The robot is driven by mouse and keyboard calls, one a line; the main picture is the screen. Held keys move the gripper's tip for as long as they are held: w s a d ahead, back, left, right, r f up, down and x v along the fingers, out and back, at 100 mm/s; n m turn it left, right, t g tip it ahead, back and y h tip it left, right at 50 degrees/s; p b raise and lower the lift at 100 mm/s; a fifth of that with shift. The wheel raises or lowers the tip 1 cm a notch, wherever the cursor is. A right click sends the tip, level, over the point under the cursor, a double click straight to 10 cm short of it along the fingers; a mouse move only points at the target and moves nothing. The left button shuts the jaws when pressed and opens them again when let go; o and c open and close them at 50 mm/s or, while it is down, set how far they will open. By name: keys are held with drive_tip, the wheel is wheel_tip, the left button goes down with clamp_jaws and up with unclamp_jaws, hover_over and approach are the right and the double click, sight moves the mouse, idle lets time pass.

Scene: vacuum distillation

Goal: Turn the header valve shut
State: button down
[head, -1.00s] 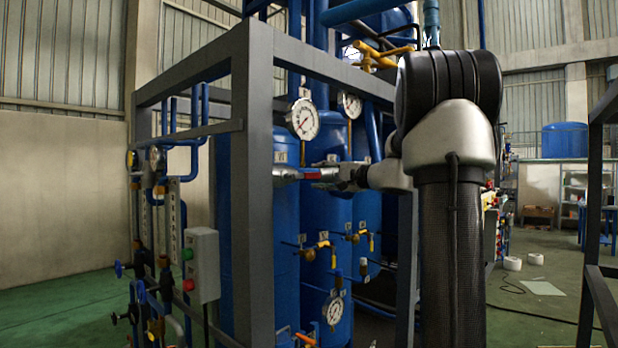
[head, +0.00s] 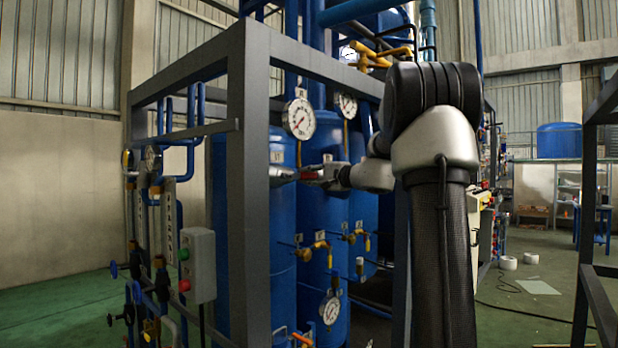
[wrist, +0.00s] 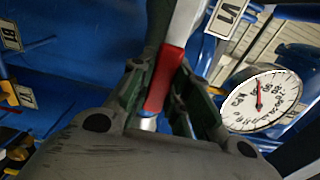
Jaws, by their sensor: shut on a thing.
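The header valve's red lever handle (wrist: 166,78) runs between the fingers of my gripper (wrist: 165,90) in the wrist view, with a pale metal part (wrist: 186,25) beyond it. My gripper is shut on this handle. In the head view the handle (head: 311,174) is a small red piece between a silver fitting (head: 282,174) and my gripper (head: 325,176), in front of a blue tank. The handle looks roughly level there. The valve body is hard to make out, and my fingers partly cover the handle.
A grey frame post (head: 248,200) stands left of the valve. A round gauge (head: 299,118) hangs just above the handle; a gauge (wrist: 262,100) also sits close to my gripper's right in the wrist view. Yellow-handled small valves (head: 318,246) lie below. Open green floor shows at right.

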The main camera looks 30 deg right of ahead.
drive_tip(key=shift+f, duration=0.1)
drive_tip(key=shift+f+m, duration=0.7)
drive_tip(key=shift+m, duration=0.4)
drive_tip(key=s+a+f+m, duration=0.2)
drive_tip(key=a+f+m, duration=0.4)
drive_tip(key=m, duration=1)
drive_tip(key=shift+s+a+f, duration=0.3)
drive_tip(key=shift+s+a, duration=0.1)
drive_tip(key=shift+a, duration=0.4)
drive_tip(key=c, duration=1.3)
unclamp_jaws()
drive_tip(key=shift+s, duration=0.1)
